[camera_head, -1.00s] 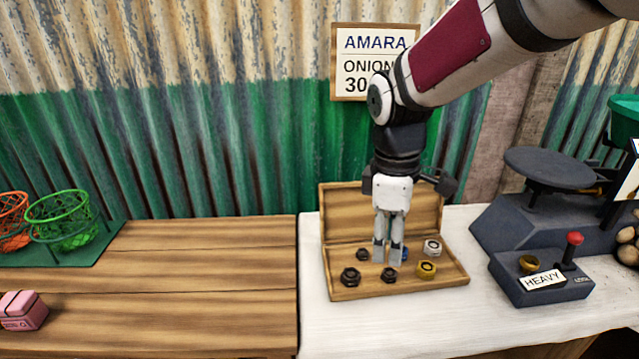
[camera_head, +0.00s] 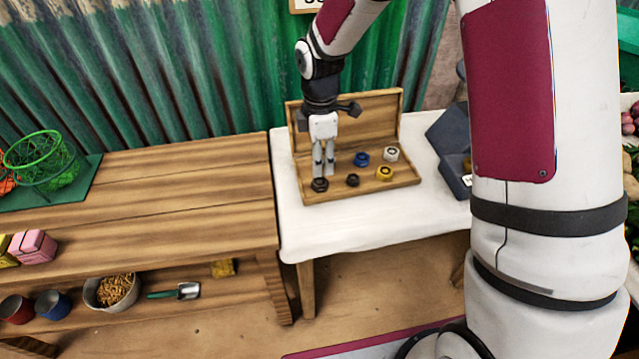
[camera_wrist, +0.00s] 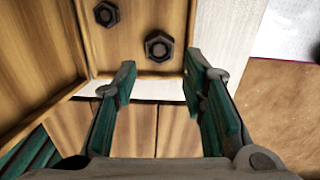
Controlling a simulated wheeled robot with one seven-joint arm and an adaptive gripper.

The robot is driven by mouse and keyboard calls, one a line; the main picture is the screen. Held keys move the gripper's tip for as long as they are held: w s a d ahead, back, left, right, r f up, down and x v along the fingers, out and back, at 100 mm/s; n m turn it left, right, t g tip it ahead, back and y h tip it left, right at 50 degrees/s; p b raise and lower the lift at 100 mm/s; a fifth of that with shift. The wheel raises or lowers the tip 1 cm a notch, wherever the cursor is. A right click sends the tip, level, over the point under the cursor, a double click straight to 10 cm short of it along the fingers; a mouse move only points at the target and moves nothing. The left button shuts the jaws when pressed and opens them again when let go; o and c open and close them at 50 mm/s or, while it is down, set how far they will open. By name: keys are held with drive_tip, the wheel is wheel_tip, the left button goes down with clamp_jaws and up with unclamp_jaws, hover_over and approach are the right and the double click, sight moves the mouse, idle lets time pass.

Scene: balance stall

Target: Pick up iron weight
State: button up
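The dark iron weights are hexagonal nuts in a shallow wooden box (camera_head: 405,182) with a raised lid. In the head view, one iron weight (camera_head: 319,184) lies at the front left corner and a smaller iron weight (camera_head: 352,180) lies to its right. In the wrist view, a larger iron weight (camera_wrist: 158,45) lies just beyond the fingertips, with a smaller iron weight (camera_wrist: 106,13) toward the lid. My gripper (camera_head: 323,174) points down over the left end of the box. In the wrist view, its fingers (camera_wrist: 163,80) are apart and empty.
Blue (camera_head: 361,159), white (camera_head: 391,154) and brass (camera_head: 384,173) weights share the box. The raised lid (camera_head: 360,115) stands behind my gripper. A plank table (camera_head: 180,200) adjoins the white tabletop (camera_head: 300,235) on the left. A dark scale (camera_head: 448,140) stands to the right.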

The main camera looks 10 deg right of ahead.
sight(320, 181)
drive_tip(key=shift+f+b, duration=0.4)
drive_tip(key=shift+f, duration=3.1)
clamp_jaws()
